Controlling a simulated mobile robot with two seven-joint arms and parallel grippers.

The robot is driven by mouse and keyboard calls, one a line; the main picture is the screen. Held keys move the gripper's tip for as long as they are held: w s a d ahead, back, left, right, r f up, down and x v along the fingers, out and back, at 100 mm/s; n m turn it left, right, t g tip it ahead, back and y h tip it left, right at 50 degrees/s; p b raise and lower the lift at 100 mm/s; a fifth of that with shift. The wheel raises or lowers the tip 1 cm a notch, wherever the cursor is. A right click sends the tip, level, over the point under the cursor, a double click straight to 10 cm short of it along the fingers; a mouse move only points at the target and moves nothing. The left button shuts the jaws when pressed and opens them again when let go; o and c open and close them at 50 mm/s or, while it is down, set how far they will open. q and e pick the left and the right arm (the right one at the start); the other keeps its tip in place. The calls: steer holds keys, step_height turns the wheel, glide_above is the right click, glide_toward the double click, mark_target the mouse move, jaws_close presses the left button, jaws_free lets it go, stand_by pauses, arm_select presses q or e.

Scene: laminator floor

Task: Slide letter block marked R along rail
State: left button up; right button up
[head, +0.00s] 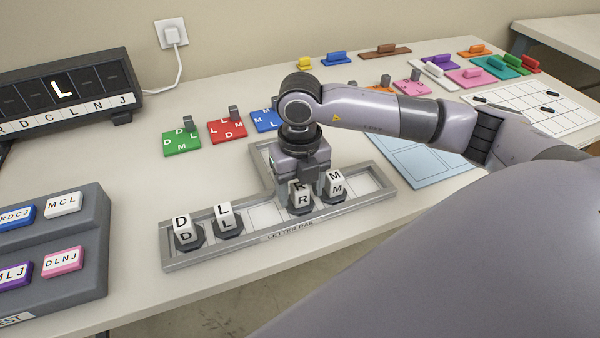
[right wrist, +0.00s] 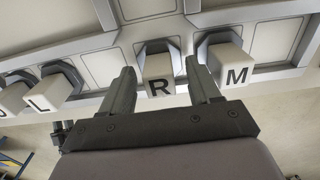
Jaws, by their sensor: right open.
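The white letter block marked R (head: 300,197) stands on the grey letter rail (head: 200,259), right of the middle. The block marked M (head: 335,185) stands close on its right. The blocks marked L (head: 227,220) and D (head: 187,233) stand toward the left end. My right gripper (head: 299,186) reaches down over the R block from behind. In the right wrist view its open fingers (right wrist: 163,92) stand on either side of the R block (right wrist: 158,85), with gaps showing; the right finger lies between R and M (right wrist: 232,70). My left gripper is not in view.
A black display (head: 63,90) showing L stands at the back left. A grey stepped stand (head: 95,240) with lettered tiles is at the front left. Green (head: 182,143), red (head: 227,131) and blue lettered plates lie behind the rail. Rail cells between L and R are free.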

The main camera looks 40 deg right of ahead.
steer(key=shift+f, duration=0.4)
jaws_close()
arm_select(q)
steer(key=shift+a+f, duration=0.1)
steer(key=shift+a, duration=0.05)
